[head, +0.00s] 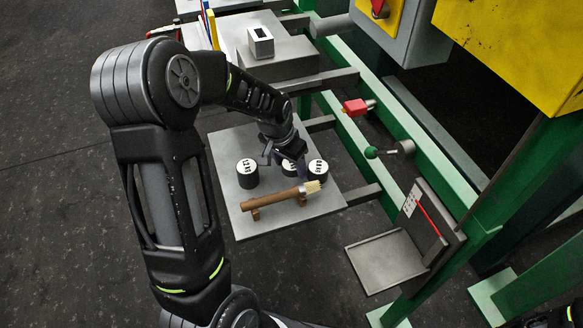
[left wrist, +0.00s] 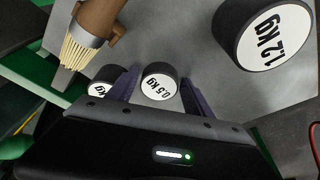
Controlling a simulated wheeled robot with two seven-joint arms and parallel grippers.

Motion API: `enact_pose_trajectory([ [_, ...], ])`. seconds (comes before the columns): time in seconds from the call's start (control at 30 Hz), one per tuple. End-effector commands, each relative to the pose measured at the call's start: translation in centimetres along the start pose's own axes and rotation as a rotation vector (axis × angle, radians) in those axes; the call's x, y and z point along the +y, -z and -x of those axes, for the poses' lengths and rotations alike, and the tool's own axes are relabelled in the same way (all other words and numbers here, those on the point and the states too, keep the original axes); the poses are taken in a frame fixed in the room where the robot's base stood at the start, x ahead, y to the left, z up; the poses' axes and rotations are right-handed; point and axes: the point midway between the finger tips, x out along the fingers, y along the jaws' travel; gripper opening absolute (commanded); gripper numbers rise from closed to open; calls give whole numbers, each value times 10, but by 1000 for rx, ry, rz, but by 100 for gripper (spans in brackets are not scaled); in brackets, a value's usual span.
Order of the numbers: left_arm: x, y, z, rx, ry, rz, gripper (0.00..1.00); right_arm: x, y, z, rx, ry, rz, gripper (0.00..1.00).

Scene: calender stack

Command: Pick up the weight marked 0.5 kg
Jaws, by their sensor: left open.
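The weight marked 0.5 kg is a small black cylinder with a white top (left wrist: 160,88). In the head view it is the middle weight (head: 290,171), partly covered by my gripper. My left gripper (head: 287,160) is open just over it. In the left wrist view the weight shows between the two fingers (left wrist: 158,80), with no clear contact. A larger weight marked 1.2 kg (left wrist: 265,38) stands to its left in the head view (head: 247,176). A third weight (head: 318,170) stands to its right; its label is partly hidden in the left wrist view (left wrist: 101,84).
The weights stand on a grey shelf plate (head: 250,222). A wooden-handled brush (head: 280,198) lies on a rest in front of them.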

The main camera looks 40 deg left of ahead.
Motion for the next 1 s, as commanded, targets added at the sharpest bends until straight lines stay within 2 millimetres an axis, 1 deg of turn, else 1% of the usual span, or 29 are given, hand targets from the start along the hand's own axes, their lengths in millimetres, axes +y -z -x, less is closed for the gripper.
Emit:
enact_pose_trajectory([
  [0.1,0,4,2,12,2,-1,60,0,0,-1,1,0,1,36],
  [0.53,0,6,4,16,2,-1,60,0,0,0,1,0,0,36],
  [0.6,0,6,4,17,2,-1,54,0,0,0,1,0,0,36],
  [1.0,-1,6,5,16,3,-1,21,0,0,1,1,0,0,36],
])
